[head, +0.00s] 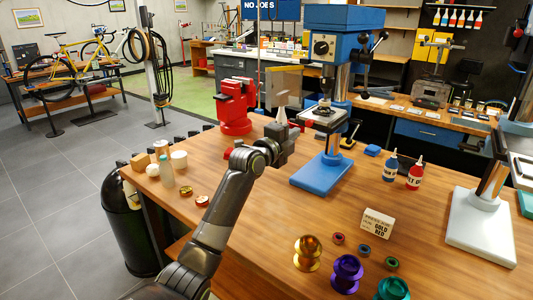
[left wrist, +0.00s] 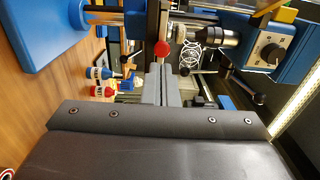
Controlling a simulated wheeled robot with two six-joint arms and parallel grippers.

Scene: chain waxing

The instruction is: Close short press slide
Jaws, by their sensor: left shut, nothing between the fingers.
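A blue drill press (head: 330,45) stands on the wooden bench, with a blue base (head: 322,174) and a small raised table (head: 325,116) under its head. My left gripper (head: 282,100) is just left of this raised table, with its fingers shut and empty. In the left wrist view the shut fingers (left wrist: 169,85) point toward a red ball knob (left wrist: 163,48) on a rod beside the press table. Whether they touch is hard to tell. The chuck (left wrist: 215,38) is right of the knob. I cannot clearly tell which part is the slide. My right gripper is not in view.
A red vise (head: 235,105) stands behind my left arm. A second press with a white base (head: 482,225) is at the right. Two small bottles (head: 390,170), a sign (head: 378,222) and coloured metal hubs (head: 347,272) stand on the bench. Bare bench lies between my arm and the sign.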

